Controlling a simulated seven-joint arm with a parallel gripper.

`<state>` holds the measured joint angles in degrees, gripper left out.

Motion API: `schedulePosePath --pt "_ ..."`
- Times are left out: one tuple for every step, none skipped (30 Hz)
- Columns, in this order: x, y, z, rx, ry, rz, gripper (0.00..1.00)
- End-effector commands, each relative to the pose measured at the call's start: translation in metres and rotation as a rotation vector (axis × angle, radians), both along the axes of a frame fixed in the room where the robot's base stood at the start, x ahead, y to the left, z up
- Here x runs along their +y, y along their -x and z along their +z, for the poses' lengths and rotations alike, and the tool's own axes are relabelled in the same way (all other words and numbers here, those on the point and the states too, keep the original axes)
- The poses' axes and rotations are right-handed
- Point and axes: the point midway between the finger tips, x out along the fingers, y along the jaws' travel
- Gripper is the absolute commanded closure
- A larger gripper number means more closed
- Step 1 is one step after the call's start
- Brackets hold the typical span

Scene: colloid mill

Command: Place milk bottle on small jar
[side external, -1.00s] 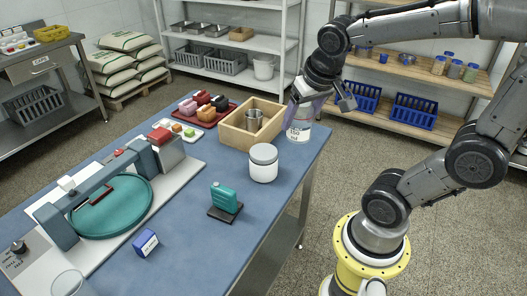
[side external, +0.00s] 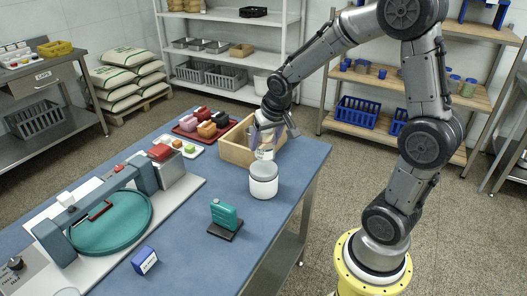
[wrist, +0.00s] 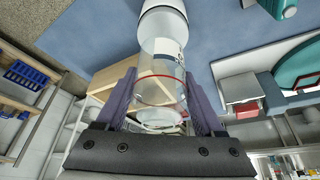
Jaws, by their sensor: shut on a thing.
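The milk bottle (side external: 265,153) is clear with a pale label and upright in the side view. My gripper (side external: 267,135) is shut around its upper part. In the wrist view the bottle (wrist: 163,88) sits between the two fingers, with a red ring around it. The small jar (side external: 263,186) is white with a grey lid and stands on the blue table. The bottle's lower end overlaps the back of the lid in the side view. I cannot tell whether they touch. The jar (wrist: 163,18) also shows beyond the bottle's lower end in the wrist view.
A wooden box (side external: 232,153) stands close behind the bottle. A red tray (side external: 190,136) with several small blocks lies to its left. A teal bottle (side external: 224,214) on a dark base stands in front.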

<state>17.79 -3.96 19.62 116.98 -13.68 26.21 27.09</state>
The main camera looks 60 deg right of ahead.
Motion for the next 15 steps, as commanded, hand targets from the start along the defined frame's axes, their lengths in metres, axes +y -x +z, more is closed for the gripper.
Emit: schedulePosePath --pt "-0.001 -0.002 -0.005 0.004 -0.001 0.000 0.82" --pt "-0.002 -0.004 -0.008 0.004 -0.001 0.001 0.82" --pt "-0.003 -0.008 -0.012 0.004 -0.001 0.001 0.82" --pt "-0.003 -0.007 -0.018 0.006 -0.001 0.001 0.82" --pt "-0.003 -0.006 -0.022 0.006 -0.002 0.001 0.82" --pt "-0.003 -0.006 -0.028 0.006 -0.002 0.001 0.82" --pt "-0.003 -0.006 -0.031 0.004 -0.001 0.001 0.82" --pt "-0.003 -0.006 -0.034 0.004 -0.001 0.001 0.82" --pt "-0.003 -0.007 -0.037 0.003 0.000 0.001 0.82" --pt "-0.003 -0.007 -0.039 0.002 0.000 0.002 0.82" --pt "-0.003 -0.007 -0.040 0.002 -0.001 0.001 0.82" --pt "-0.003 -0.007 -0.040 0.002 -0.001 0.000 0.82" --pt "-0.003 -0.007 -0.040 0.001 -0.001 0.000 0.82" --pt "-0.003 -0.007 -0.040 0.001 -0.001 0.000 0.82" --pt "-0.003 -0.007 -0.040 0.001 -0.001 0.000 0.82"
